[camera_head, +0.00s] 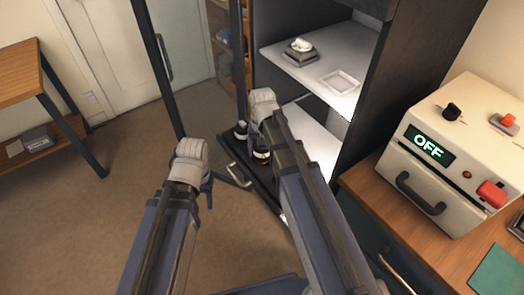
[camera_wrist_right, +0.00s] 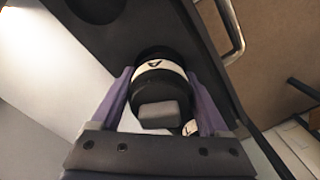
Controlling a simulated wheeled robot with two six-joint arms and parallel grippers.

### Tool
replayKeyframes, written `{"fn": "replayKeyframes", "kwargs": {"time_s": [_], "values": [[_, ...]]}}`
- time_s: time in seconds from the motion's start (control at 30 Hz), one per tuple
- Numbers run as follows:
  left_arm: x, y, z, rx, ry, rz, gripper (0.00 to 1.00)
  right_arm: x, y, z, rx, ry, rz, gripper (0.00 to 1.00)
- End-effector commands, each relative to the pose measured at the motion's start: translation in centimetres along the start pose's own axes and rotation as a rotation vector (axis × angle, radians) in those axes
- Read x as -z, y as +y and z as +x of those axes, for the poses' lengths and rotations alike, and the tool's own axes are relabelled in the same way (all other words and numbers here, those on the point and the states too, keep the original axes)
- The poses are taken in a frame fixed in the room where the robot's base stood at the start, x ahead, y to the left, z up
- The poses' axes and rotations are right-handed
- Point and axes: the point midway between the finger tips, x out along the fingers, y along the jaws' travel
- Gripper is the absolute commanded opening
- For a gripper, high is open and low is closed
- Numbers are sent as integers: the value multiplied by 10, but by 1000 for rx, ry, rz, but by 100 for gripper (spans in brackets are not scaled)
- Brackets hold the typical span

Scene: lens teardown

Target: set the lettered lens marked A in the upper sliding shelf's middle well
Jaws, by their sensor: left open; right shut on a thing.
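The lens marked A (camera_wrist_right: 160,70) is a dark cylinder with a white band. My right gripper (camera_wrist_right: 160,92) is shut on it, with a purple finger on each side. In the head view this lens (camera_head: 262,153) shows just beside my right forearm, over the black sliding shelf (camera_wrist_right: 215,82). It stands about upright between another lens and a round well (camera_wrist_right: 95,8). I cannot tell whether it is fully seated. The other banded lens (camera_head: 240,130) stands at the shelf's far end. My left gripper (camera_head: 207,190) is open and empty, apart from the shelf.
The shelf's metal handle (camera_head: 238,178) sticks out to the left. White cabinet shelves above hold a dark block with a white piece (camera_head: 300,50) and a square tray (camera_head: 340,81). A box reading OFF (camera_head: 430,148) stands on the right counter.

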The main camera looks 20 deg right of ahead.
Motion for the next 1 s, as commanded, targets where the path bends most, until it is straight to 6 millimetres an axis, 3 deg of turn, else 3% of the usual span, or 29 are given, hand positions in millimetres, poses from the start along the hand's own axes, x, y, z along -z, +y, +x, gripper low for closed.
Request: {"fn": "replayKeyframes", "kwargs": {"time_s": [0.43,0.47,0.63,1.0], "values": [[1,1,11,0,0,0,50,0,0,11,0,0,0,14],[1,1,10,0,0,0,50,0,0,10,0,0,0,82],[1,1,10,0,0,0,50,0,0,10,0,0,0,100],[0,1,9,0,0,0,50,0,0,9,0,0,0,100]]}}
